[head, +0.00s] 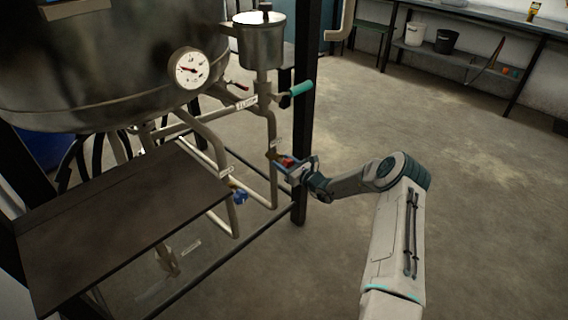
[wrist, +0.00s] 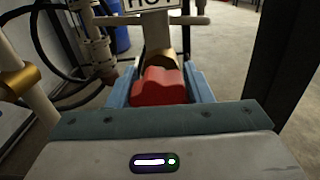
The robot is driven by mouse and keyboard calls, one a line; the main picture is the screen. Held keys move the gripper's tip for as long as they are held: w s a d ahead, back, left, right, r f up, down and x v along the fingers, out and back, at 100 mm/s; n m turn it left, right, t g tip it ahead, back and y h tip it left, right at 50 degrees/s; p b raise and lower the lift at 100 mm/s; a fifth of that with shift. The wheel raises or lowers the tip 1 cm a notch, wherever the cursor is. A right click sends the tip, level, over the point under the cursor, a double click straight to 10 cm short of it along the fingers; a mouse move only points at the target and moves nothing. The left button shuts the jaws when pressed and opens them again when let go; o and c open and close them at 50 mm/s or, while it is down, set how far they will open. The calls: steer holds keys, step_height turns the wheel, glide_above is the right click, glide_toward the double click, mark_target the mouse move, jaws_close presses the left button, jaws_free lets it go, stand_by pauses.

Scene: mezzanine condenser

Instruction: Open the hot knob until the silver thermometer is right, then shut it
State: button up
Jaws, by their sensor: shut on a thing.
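The red hot knob (wrist: 160,88) sits between the two blue-grey fingers of my gripper (wrist: 160,92) in the wrist view, below a partly cut-off "HO" label (wrist: 152,4). In the head view the red knob (head: 287,162) shows at my gripper (head: 293,167), on a pale vertical pipe. My gripper is shut on it. The silver thermometer (head: 189,69) is a round white dial on the large metal tank (head: 90,60). Its dark red pointer points left and slightly up; the scale numbers are too small to read.
A blue knob (head: 240,196) is on the pipe to the left. A teal-handled lever (head: 301,88) sticks out below the small silver vessel (head: 260,40). A dark post (head: 303,120) stands just behind my gripper. A dark shelf (head: 120,225) lies front left. Floor at right is clear.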

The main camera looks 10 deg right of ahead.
steer(key=n+b, duration=0.1)
steer(key=n, duration=0.4)
steer(key=shift+f+n, duration=0.1)
steer(key=shift+n, duration=0.2)
steer(key=n+b, duration=0.1)
steer(key=n, duration=0.3)
steer(key=shift+a, duration=0.1)
steer(key=n+b, duration=0.1)
steer(key=n, duration=0.1)
steer(key=n+b, duration=0.2)
steer(key=n, duration=0.1)
steer(key=shift+s+f, duration=0.1)
steer(key=shift+f, duration=0.1)
steer(key=n+b, duration=0.3)
steer(key=n, duration=0.1)
steer(key=shift+b, duration=0.4)
steer(key=shift+r, duration=0.1)
steer(key=o, duration=1)
steer(key=shift+r, duration=0.1)
steer(key=p+v, duration=0.2)
steer(key=v, duration=1.1)
steer(key=shift+s+d+p, duration=0.25)
steer(key=shift+s+p, duration=0.05)
steer(key=shift+s, duration=0.05)
